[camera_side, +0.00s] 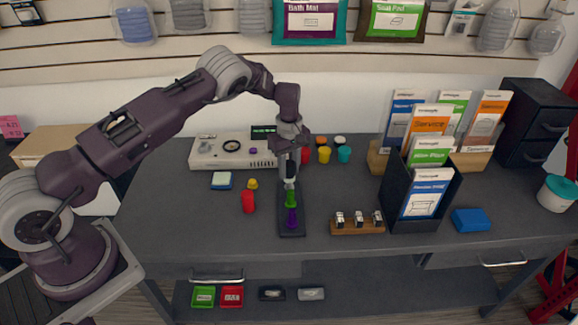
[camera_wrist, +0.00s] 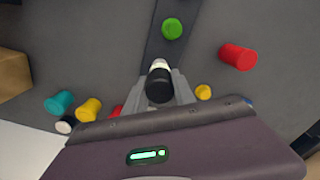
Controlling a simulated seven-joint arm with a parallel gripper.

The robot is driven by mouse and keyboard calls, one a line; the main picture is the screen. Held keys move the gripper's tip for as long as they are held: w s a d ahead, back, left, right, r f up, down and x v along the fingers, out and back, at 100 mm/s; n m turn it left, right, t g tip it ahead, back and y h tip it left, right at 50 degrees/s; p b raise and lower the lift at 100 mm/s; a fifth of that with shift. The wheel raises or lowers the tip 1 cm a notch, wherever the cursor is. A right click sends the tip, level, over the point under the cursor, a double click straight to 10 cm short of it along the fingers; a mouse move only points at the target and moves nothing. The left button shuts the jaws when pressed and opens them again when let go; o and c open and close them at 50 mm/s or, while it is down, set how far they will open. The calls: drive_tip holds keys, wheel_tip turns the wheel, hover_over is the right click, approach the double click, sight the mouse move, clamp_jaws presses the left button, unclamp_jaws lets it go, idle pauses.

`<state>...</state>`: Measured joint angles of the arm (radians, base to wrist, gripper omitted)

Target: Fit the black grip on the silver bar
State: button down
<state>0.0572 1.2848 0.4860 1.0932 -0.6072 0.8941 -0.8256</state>
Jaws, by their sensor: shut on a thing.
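My gripper (camera_side: 291,158) points down over the far end of a dark strip (camera_side: 292,233) on the table. It is shut on the black grip (camera_wrist: 159,86), which is upright between the fingers in the wrist view. In the side view the black grip (camera_side: 290,168) shows just below the fingers. A pale piece, seemingly the silver bar (camera_side: 290,183), shows directly under it; a pale end also shows in the wrist view (camera_wrist: 160,65). I cannot tell whether the grip is around the bar or only above it. A green piece (camera_side: 290,199) and a purple piece (camera_side: 292,218) stand nearer on the strip.
A red cup-shaped piece (camera_side: 248,202) and a small yellow one (camera_side: 253,184) lie left of the strip. A wooden block (camera_side: 357,227) and black leaflet holder (camera_side: 418,205) are right. The table's front left is clear.

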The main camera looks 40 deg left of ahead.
drive_tip(key=c, duration=0.6)
unclamp_jaws()
drive_tip(key=shift+o, duration=0.2)
drive_tip(key=shift+r, duration=3)
